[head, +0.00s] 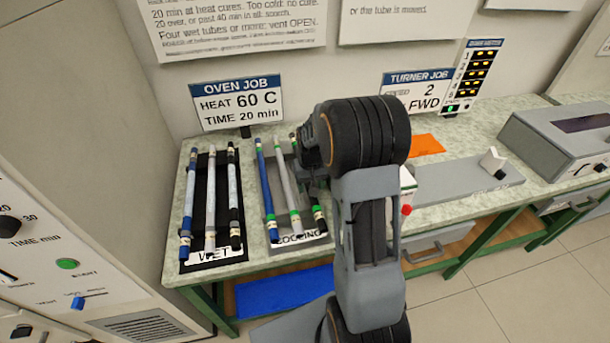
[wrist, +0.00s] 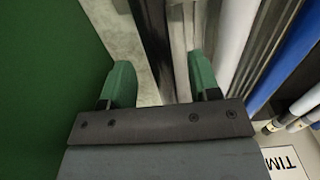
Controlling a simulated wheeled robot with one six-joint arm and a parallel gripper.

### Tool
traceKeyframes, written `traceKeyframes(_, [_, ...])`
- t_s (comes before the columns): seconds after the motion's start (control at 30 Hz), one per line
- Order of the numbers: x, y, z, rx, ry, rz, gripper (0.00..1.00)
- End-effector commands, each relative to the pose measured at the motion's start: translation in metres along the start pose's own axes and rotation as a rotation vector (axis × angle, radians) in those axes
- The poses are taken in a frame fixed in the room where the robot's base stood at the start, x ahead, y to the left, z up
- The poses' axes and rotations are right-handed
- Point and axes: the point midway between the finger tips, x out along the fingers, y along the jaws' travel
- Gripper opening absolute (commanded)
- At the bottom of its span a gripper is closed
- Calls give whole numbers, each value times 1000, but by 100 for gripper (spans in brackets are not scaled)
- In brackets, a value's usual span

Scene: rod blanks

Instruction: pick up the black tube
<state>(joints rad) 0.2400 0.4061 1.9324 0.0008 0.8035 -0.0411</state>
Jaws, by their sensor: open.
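A black tube (head: 319,214) lies at the right of the COOLING tray (head: 288,246); my arm hides much of its length in the head view. In the wrist view a dark tube (wrist: 153,40) runs between the two green fingers of my gripper (wrist: 160,76), which are apart with a gap on both sides. I cannot tell how far above or around the tube the fingers are. Another black tube (head: 233,185) lies at the right of the WET tray (head: 213,255), away from my gripper.
The COOLING tray also holds a blue tube (head: 265,180) and a grey tube (head: 284,180). The WET tray holds a blue tube (head: 189,200) and a white tube (head: 211,200). The OVEN JOB sign (head: 238,103) stands behind. A grey machine (head: 560,140) is at the right.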

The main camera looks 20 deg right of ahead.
Motion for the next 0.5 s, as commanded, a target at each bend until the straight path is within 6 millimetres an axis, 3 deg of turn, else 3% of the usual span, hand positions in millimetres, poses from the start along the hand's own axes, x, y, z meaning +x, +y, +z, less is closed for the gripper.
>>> traceKeyframes(0.17, [15, 0, 0, 0, -2, 0, 56])
traceKeyframes(0.43, [17, 0, 0, 0, 0, 0, 56])
traceKeyframes(0.5, [17, 0, 0, 0, 0, 0, 50])
